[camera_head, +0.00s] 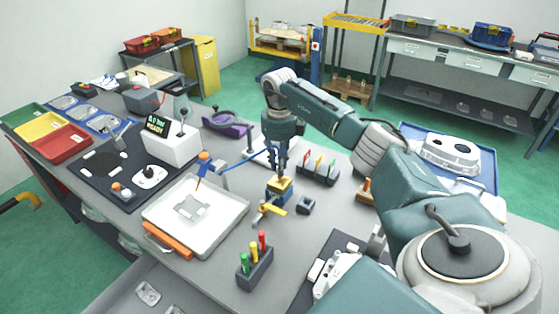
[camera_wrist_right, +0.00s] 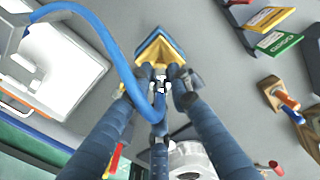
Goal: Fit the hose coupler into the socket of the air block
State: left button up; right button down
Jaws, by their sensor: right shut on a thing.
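The air block (camera_head: 279,189), yellow and blue, stands on the grey workbench (camera_head: 325,207). In the right wrist view it is the yellow and blue block (camera_wrist_right: 158,49) just beyond my fingertips. My right gripper (camera_head: 280,171) points down directly over the block. In the right wrist view its fingers (camera_wrist_right: 160,90) are closed around the small silver-white hose coupler (camera_wrist_right: 160,83). The blue hose (camera_wrist_right: 100,28) loops from the coupler to the left; it also shows in the head view (camera_head: 240,161). Fingers hide the coupler in the head view. I cannot tell whether it is inside the socket. My left gripper is not in view.
A yellow valve-like part (camera_head: 268,209) and a small dark block (camera_head: 305,205) stand close to the air block. A white tray (camera_head: 235,222) lies to the left. A holder with coloured pegs (camera_head: 255,268) is in front; a rack with coloured cards (camera_head: 318,174) is at the right.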

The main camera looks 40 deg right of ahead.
jog(key=shift+p, duration=0.3)
dwell(0.7)
jog(key=shift+f+b, duration=1)
jog(key=shift+f, duration=0.65)
jog(key=c, duration=1.5)
grip_release()
jog(key=shift+r, duration=0.1)
notch_tip(320, 180, up, 12)
jog(key=shift+f, duration=0.1)
